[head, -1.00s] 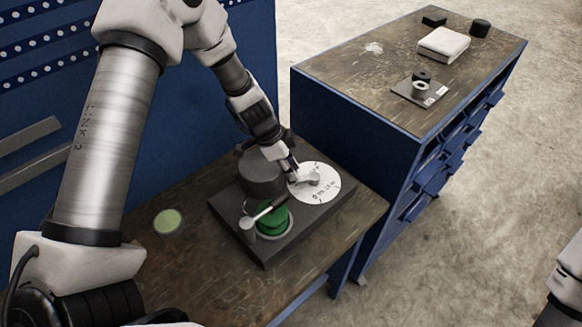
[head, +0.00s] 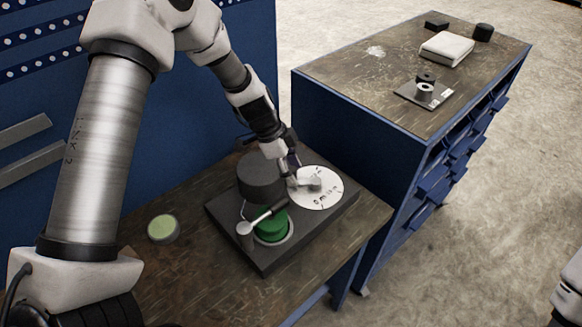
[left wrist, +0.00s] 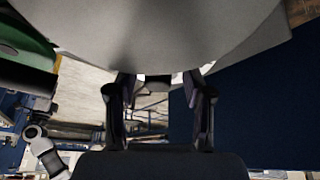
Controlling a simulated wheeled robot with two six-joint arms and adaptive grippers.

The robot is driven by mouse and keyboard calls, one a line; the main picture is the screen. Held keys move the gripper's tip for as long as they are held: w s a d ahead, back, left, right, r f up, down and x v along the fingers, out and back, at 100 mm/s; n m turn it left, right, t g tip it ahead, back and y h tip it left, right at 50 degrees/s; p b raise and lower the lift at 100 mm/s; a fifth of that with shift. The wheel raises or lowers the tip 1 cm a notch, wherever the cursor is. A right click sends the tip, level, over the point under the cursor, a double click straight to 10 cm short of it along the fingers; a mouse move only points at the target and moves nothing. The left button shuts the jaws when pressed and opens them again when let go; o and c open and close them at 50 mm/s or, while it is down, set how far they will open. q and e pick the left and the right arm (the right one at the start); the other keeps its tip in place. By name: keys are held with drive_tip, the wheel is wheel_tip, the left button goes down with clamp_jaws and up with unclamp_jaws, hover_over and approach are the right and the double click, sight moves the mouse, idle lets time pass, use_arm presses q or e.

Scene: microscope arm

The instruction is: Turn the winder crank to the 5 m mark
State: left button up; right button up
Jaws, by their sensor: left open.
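The winder has a dark base plate (head: 334,210) on the bench. On it are a black cylinder (head: 262,178), a green spool (head: 271,228) and a white dial (head: 324,198) with black marks too small to read surely. A small grey block (head: 314,184) sits on the dial. My left gripper (head: 295,182) is at the dial's left edge, beside the block; contact is unclear. In the left wrist view its fingers (left wrist: 160,90) are apart, with a large pale round surface above. My right gripper is not visible.
A green-topped round disc (head: 163,228) lies on the bench (head: 215,298) left of the winder. A blue drawer cabinet (head: 350,130) stands to the right, carrying a white folded item (head: 446,47), dark pieces and a small plate. A blue panel rises behind.

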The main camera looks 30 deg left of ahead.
use_arm(q)
drive_tip(key=v, duration=1.2)
drive_tip(key=shift+f, duration=0.1)
